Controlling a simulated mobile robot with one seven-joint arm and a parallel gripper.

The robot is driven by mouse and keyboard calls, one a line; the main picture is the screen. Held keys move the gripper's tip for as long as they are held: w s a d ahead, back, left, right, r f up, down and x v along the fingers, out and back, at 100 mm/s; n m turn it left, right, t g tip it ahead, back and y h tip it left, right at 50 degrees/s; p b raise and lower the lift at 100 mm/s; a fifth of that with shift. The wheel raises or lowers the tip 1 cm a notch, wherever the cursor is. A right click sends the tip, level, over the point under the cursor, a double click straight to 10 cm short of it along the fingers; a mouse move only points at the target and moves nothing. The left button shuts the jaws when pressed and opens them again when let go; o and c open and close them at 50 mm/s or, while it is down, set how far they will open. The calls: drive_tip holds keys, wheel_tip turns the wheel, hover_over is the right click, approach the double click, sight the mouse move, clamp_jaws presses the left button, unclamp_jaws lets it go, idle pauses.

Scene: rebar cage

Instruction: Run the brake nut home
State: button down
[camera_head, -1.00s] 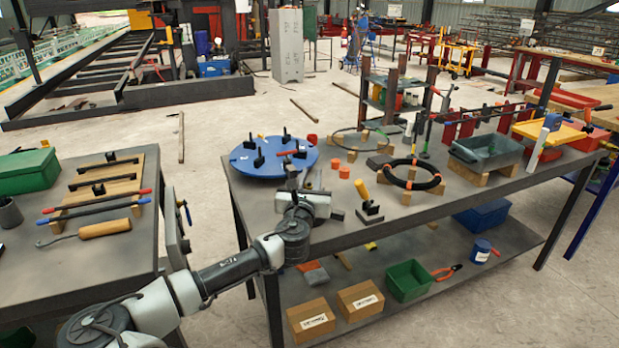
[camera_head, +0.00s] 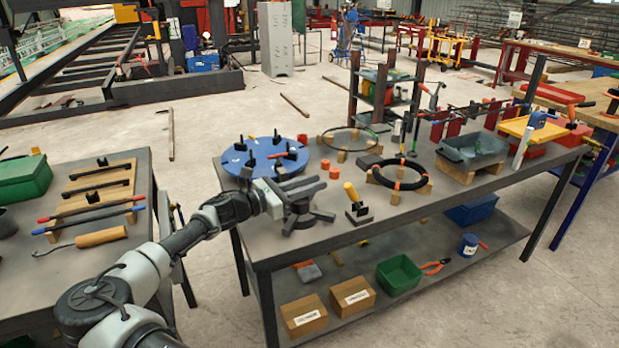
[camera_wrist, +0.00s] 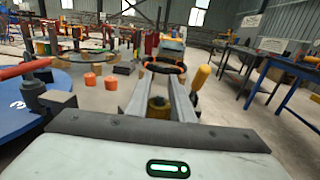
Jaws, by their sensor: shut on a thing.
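My gripper (camera_head: 318,183) is level above the near left part of the workbench, pointing right. Its two long grey fingers also show in the wrist view (camera_wrist: 162,78). A brass-coloured round piece, probably the brake nut (camera_wrist: 158,103), sits between the fingers close to the palm; its lower part is hidden. In the head view a dark stand with spread legs (camera_head: 301,219) is directly under the gripper, and the fingers cover its top. I cannot see the exact contact, but the gripper is shut on the piece.
A blue disc (camera_head: 238,172) with black clamps lies behind the gripper. A yellow-handled tool (camera_head: 352,194) stands just to the right. Beyond are a black ring with orange bands (camera_head: 424,185) and orange cylinders (camera_head: 386,165). The bench's front edge (camera_head: 390,229) is close below.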

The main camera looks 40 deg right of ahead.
drive_tip(key=m+g+y, duration=0.1)
drive_tip(key=m+g, duration=0.1)
drive_tip(key=g, duration=0.1)
drive_tip(key=s+m+g+y, duration=0.1)
drive_tip(key=m+g, duration=0.1)
drive_tip(key=g, duration=0.1)
drive_tip(key=shift+s+a+f+m+g+b, duration=0.1)
drive_tip(key=shift+s+f+m+g+b, duration=0.1)
drive_tip(key=shift+m+g+b, duration=0.15)
drive_tip(key=shift+s+a+m+g+y+b, duration=0.15)
drive_tip(key=shift+m+g+y+b, duration=0.3)
drive_tip(key=shift+m+g+y, duration=0.25)
drive_tip(key=shift+s+a+m+g+y+b, duration=0.2)
drive_tip(key=shift+m+g+y+b, duration=0.3)
drive_tip(key=shift+g+y, duration=0.25)
drive_tip(key=shift+s+a+m+g+y+b, duration=0.15)
drive_tip(key=shift+m+g+y+b, duration=0.25)
drive_tip(key=shift+m+g+y, duration=0.35)
drive_tip(key=shift+s, duration=0.1)
drive_tip(key=c, duration=1.5)
unclamp_jaws()
drive_tip(key=shift+c, duration=0.2)
drive_tip(key=shift+r, duration=0.1)
drive_tip(key=shift+a, duration=0.1)
